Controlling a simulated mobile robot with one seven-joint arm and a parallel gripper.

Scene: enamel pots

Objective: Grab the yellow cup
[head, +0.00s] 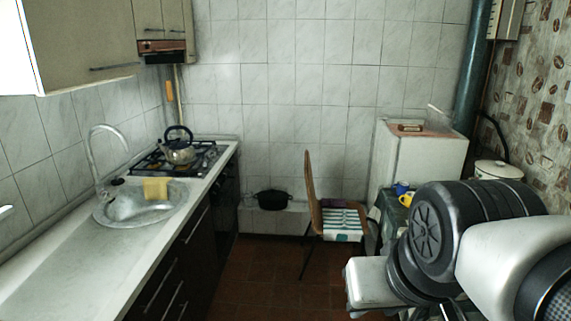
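A small yellow cup (401,188) stands on a dark surface at the right, in front of the white fridge. It is partly hidden by a blue item (406,199) beside or in front of it; I cannot tell whether they touch. My arm fills the lower right of the head view and covers much of that surface. My gripper's fingers cannot be made out in this view.
A chair (322,190) with a striped cushion stands left of the dark surface (392,212). A white pot (498,170) stands further right, behind my arm. The sink counter (75,265) runs along the left. The brown tiled floor (262,270) between is clear.

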